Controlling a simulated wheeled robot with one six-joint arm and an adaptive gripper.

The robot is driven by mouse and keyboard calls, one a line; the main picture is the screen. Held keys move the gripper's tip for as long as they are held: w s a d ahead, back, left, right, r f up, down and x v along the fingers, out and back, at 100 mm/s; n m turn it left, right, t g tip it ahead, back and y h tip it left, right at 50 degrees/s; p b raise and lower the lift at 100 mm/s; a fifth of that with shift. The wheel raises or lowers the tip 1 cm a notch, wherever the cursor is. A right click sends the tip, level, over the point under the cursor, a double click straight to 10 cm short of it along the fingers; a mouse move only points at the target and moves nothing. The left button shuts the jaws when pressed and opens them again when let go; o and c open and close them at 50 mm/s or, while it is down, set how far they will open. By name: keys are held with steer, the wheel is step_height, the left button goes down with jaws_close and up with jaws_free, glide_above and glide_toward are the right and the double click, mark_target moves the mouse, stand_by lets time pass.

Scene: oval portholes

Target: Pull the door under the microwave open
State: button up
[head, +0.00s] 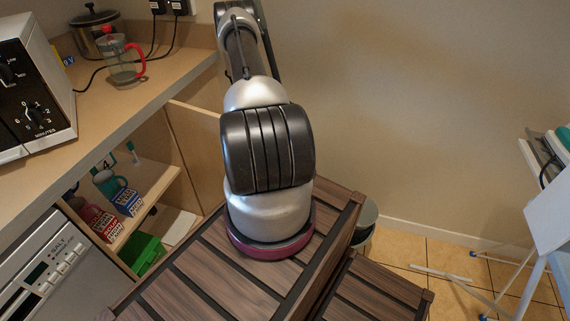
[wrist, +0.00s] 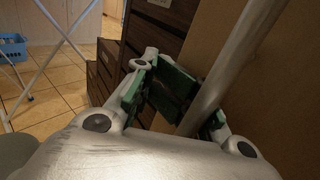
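The microwave (head: 34,88) stands on the counter at the left in the head view. Below it the cupboard is open, and its shelf (head: 155,178) shows. A beige panel (head: 203,135), which looks like the door, stands out at the cupboard's right side, partly behind my arm. In the wrist view the door's plain face (wrist: 285,95) fills the right, with a long grey bar handle (wrist: 228,68) slanting across it. My gripper (wrist: 192,108) has its green pads on both sides of the bar, close against it, and seems shut on it. The head view hides my gripper behind my arm.
The shelves hold mugs (head: 108,182), small boxes (head: 128,203) and a green container (head: 142,254). A glass jug with a red handle (head: 122,62) and a pot (head: 93,32) stand on the counter. A white folding rack (head: 545,215) stands at the right on tiled floor (head: 405,262).

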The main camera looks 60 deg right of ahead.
steer(key=w+a+v, duration=0.1)
steer(key=v, duration=0.7)
steer(key=shift+w, duration=0.25)
stand_by(0.5)
step_height(320, 180, up, 10)
stand_by(0.4)
